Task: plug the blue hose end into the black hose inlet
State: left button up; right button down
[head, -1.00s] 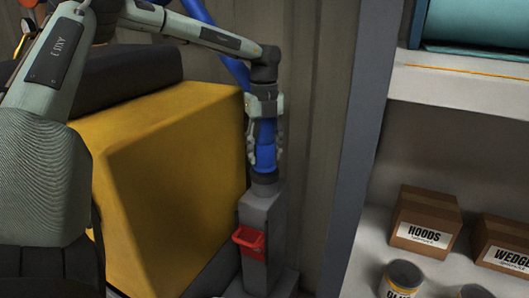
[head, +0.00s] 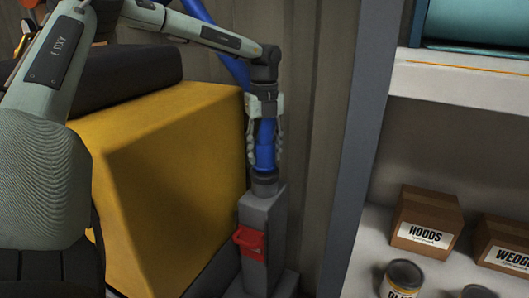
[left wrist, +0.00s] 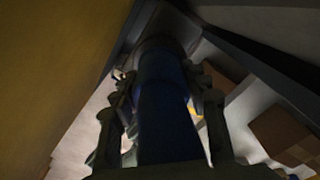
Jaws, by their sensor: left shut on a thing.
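The blue hose end (head: 264,146) is upright between the fingers of my left gripper (head: 264,158), which is shut on it. The black hose inlet (head: 264,182) is a dark collar on top of a grey post, directly below the hose end. The lower end of the hose meets the collar in the head view; I cannot tell how deep it sits. In the left wrist view the blue hose end (left wrist: 165,105) runs between both fingers towards a dark round rim (left wrist: 160,43). My right gripper is not in view.
A red handle (head: 249,242) sticks out from the grey post (head: 262,215). A big yellow block (head: 170,180) stands close on the left. A grey upright (head: 358,150) and shelves with boxes (head: 427,222) and cans (head: 403,279) are on the right. A corrugated wall is behind.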

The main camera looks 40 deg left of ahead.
aim_at(264, 141)
pick_arm(q)
jog(key=shift+f+b, duration=0.5)
jog(key=shift+f, duration=0.05)
jog(key=o, duration=1.1)
jog(key=shift+o, duration=0.2)
jog(key=shift+r, duration=0.1)
notch_tip(264, 141, up, 12)
dwell(0.4)
